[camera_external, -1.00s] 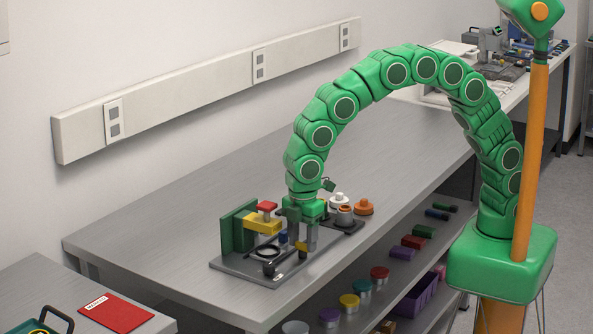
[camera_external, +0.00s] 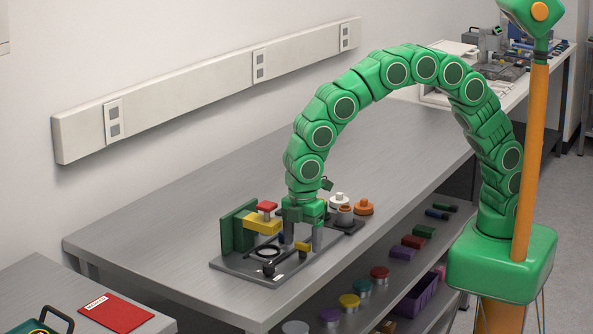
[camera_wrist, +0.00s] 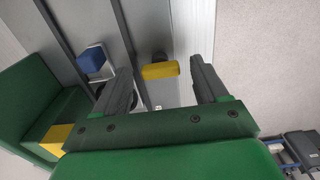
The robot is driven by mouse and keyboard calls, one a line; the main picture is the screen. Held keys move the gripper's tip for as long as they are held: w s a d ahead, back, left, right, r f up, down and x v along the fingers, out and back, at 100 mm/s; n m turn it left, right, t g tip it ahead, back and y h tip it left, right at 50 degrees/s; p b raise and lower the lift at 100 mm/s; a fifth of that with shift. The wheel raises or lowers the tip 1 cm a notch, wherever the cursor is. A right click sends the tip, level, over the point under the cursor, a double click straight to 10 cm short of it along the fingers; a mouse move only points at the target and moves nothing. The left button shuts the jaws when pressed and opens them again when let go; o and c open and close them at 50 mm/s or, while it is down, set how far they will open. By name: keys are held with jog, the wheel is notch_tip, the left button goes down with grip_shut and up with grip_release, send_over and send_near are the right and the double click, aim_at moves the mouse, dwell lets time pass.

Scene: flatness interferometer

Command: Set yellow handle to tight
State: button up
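The yellow handle (camera_external: 303,247) is a small yellow grip at the end of a dark lever on the grey fixture plate (camera_external: 232,265). In the wrist view the yellow handle (camera_wrist: 159,71) shows in the gap between my fingers, with a dark part beside it. My gripper (camera_external: 303,241) is open above the plate, one finger on each side of the handle in the picture. In the wrist view my gripper (camera_wrist: 162,66) shows clear gaps to the handle on both sides. I cannot read any tight mark.
A green upright block (camera_external: 238,229) carries a yellow block (camera_external: 262,226) with a red knob (camera_external: 267,206) at the plate's left. White (camera_external: 339,201) and orange (camera_external: 363,207) knobbed pieces stand right of my gripper. The bench behind is clear.

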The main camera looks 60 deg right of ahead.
aim_at(303, 243)
jog(key=shift+r, duration=3.9)
